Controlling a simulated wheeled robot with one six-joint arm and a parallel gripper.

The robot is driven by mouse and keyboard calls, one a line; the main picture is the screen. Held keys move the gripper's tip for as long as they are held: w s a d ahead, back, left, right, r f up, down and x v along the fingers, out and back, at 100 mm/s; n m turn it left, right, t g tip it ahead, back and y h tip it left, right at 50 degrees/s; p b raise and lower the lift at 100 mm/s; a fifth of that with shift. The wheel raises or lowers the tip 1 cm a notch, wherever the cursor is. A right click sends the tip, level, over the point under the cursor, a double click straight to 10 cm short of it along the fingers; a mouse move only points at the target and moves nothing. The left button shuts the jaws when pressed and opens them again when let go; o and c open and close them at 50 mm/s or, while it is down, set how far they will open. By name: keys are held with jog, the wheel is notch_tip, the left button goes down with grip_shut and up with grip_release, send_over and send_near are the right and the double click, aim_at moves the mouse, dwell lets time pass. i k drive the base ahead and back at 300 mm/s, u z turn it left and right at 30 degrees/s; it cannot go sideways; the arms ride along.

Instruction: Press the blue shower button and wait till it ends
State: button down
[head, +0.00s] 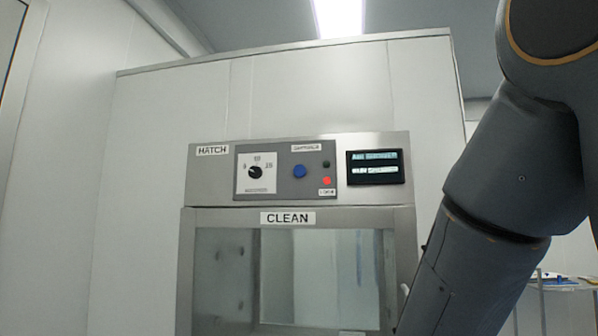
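The blue button (299,171) is a round knob on the grey control plate of the hatch panel, above the glass door. A small label sits above it. To its right are a dark round indicator (326,163) and a lit red one (327,181). The display (375,167) shows two lines of text, too blurred to read surely; the lower line is highlighted. My arm comes down along the right side of the picture, apart from the button in the picture. My gripper is outside the view. Nothing covers the button.
A black rotary dial (255,172) on a white scale sits left of the button. Below is the hatch's glass door (290,280) under a CLEAN label (288,218). A wire shelf (560,284) with small items stands at the far right, partly behind my arm.

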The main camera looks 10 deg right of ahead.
aim_at(300, 171)
jog(key=k, duration=1.3)
jog(key=z, duration=0.55)
jog(key=i, duration=1.05)
jog(key=u, duration=0.55)
